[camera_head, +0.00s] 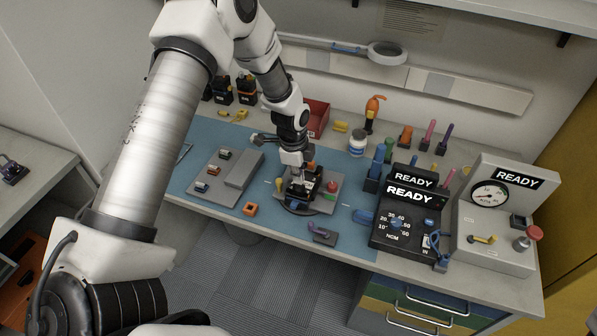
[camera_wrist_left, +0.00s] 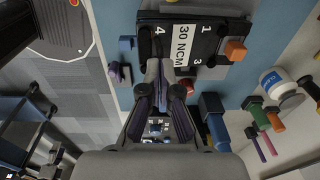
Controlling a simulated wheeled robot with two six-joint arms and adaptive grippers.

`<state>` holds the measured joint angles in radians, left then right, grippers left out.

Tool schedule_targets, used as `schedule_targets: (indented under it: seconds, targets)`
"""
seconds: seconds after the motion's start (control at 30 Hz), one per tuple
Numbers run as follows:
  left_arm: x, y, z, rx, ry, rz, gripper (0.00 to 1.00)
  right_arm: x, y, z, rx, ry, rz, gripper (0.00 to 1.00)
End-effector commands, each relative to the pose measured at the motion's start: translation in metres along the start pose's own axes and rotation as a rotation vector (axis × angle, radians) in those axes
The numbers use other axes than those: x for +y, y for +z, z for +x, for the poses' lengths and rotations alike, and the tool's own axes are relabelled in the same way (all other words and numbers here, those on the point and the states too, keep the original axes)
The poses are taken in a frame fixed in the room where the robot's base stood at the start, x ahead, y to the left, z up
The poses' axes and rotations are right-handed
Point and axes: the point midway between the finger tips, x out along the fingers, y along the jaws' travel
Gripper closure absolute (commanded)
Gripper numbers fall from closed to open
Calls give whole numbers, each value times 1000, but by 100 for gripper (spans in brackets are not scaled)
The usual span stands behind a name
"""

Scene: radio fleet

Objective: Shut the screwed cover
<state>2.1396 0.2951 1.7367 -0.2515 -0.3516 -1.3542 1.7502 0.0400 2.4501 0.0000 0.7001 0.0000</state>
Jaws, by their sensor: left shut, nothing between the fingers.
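A black cover (camera_wrist_left: 213,42) marked 30 NCM, with the numbers 1, 3 and 4, shows at the top of the left wrist view. In the head view my left gripper (camera_head: 296,192) stands over the dark unit on the grey fixture (camera_head: 325,204) and hides much of it. The fingers of my left gripper (camera_wrist_left: 154,72) are shut with nothing between them. Their tips show by the edge of the cover near the 4. I cannot tell whether they touch it, or whether the cover is fully closed. My right gripper is in neither view.
A grey tray (camera_head: 237,182) with small parts lies left on the blue mat (camera_head: 275,226). An orange part (camera_head: 250,209) and a purple-handled part (camera_head: 322,234) lie near the front. A black torque unit (camera_head: 397,236) and a gauge box (camera_head: 486,247) stand right. A red bin (camera_head: 317,119) is behind.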

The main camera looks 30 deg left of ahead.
Motion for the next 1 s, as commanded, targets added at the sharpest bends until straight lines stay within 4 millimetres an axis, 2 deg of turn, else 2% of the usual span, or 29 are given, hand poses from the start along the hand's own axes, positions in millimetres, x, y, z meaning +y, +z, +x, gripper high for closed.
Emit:
schedule_targets:
  seconds: [0.13, 0.4, 0.63, 1.0]
  targets:
    - [0, 0, 7, 0, -1, -1, 100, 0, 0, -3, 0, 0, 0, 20]
    - [0, 0, 8, 0, -1, -1, 100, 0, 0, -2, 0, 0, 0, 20]
    - [4, 1, 33, 0, -1, 0, 100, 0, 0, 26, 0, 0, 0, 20]
    - [7, 1, 31, -1, 5, -1, 100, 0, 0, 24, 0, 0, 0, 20]
